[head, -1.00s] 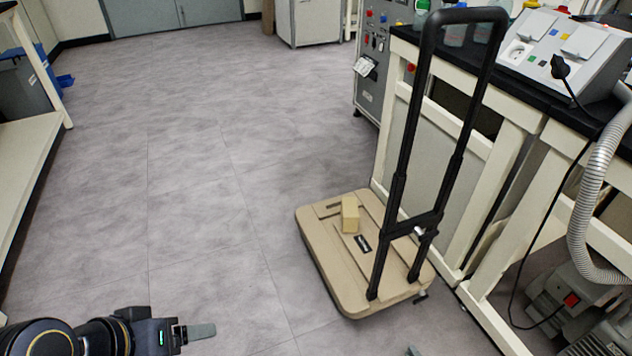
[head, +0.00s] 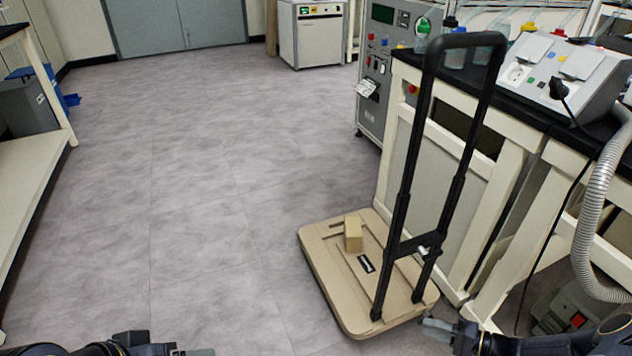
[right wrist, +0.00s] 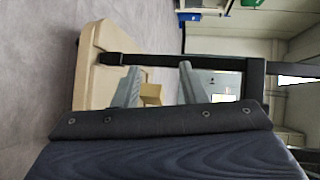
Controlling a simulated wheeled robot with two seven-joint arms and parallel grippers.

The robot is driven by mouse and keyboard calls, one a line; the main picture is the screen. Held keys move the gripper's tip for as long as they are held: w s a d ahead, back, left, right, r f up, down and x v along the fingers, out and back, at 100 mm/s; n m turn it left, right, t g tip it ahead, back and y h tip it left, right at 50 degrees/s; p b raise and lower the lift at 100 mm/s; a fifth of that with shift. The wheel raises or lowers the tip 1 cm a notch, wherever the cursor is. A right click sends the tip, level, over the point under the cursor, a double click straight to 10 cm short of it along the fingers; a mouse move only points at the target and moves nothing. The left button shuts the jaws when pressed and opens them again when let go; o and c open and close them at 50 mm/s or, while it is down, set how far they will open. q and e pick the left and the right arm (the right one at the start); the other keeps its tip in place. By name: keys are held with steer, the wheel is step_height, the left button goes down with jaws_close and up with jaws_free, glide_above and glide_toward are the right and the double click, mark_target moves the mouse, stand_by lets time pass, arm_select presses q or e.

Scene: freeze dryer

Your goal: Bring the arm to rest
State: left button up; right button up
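My right gripper (head: 434,325) comes in at the bottom right of the head view, beside the front right corner of a beige folding hand cart (head: 325,285). In the right wrist view the fingers of my right gripper (right wrist: 158,85) stand apart with nothing gripped between them. The cart's black handle (right wrist: 215,63) and a small tan box (right wrist: 150,92) show beyond them. My left gripper (head: 196,352) is at the bottom left edge of the head view, mostly cut off, so its opening is hidden. The small tan box (head: 353,238) rests on the cart.
The cart's upright black handle (head: 403,190) rises close to the bench (head: 535,130) on the right. A ribbed hose (head: 588,220) hangs there. A cream shelf (head: 35,195) stands at the left. The grey floor (head: 195,210) between is clear.

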steer(key=s+a+r+n+g+h, duration=0.1)
steer(key=s+a+r+g+h, duration=0.1)
steer(key=r, duration=0.6)
steer(key=s+a+r+n+g+h, duration=0.1)
steer(key=s+a+r+n+g, duration=0.1)
steer(key=r, duration=0.6)
steer(key=s+a+r+n+g+h, duration=0.1)
steer(key=s+a+r+g+h, duration=0.15)
steer(key=r, duration=0.65)
steer(key=s+a+r+t+h, duration=0.2)
steer(key=s+r, duration=0.2)
steer(key=s, duration=0.3)
steer(key=s+a+r+t+h, duration=0.2)
steer(key=s+r+t, duration=0.1)
steer(key=s, duration=0.4)
step_height(320, 180, up, 37)
steer(key=p, duration=3.6)
steer(key=shift+s+p, duration=0.25)
steer(key=shift+p, duration=0.15)
steer(key=shift+f+g, duration=0.1)
steer(key=shift+g, duration=0.15)
